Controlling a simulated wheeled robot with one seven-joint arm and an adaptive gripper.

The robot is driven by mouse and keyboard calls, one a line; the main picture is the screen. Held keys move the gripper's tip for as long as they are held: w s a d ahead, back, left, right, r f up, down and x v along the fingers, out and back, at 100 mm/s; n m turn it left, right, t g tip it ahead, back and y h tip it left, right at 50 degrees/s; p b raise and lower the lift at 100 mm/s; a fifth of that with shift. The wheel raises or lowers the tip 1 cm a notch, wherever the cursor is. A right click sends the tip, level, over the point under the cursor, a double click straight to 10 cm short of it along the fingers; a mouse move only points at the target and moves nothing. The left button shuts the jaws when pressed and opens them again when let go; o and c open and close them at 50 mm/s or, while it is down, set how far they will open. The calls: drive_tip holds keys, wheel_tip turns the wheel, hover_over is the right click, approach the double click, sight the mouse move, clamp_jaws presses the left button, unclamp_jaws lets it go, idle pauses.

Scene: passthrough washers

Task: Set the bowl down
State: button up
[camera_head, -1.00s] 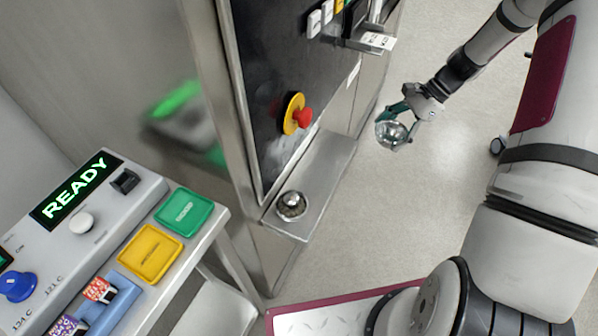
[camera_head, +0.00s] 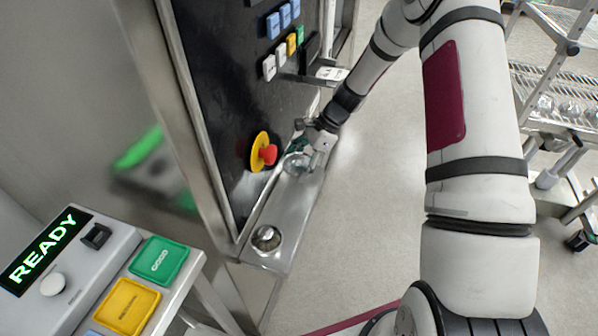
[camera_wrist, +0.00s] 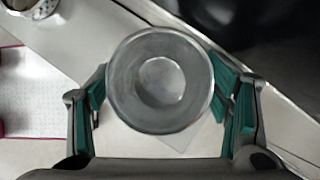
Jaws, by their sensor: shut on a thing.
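A shiny metal bowl (camera_head: 296,165) is in my gripper (camera_head: 308,152), over the far part of the narrow steel ledge (camera_head: 297,205) under the dark control panel. In the wrist view the round bowl (camera_wrist: 160,80) shows from above between the green-padded fingers of my gripper (camera_wrist: 165,105), which are shut on it. The bowl looks empty and about level. I cannot tell whether its underside touches the ledge.
Another small metal bowl (camera_head: 266,239) sits at the near end of the ledge. A red emergency button on a yellow base (camera_head: 264,152) sticks out from the panel close to my gripper. A wire rack (camera_head: 560,85) with metal items stands at the right.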

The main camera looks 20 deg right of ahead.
sight(299, 172)
drive_tip(key=shift+d+f, duration=0.1)
drive_tip(key=shift+f, duration=1.65)
drive_tip(key=shift+f, duration=0.15)
drive_tip(key=o, duration=1.2)
drive_tip(key=shift+c, duration=0.2)
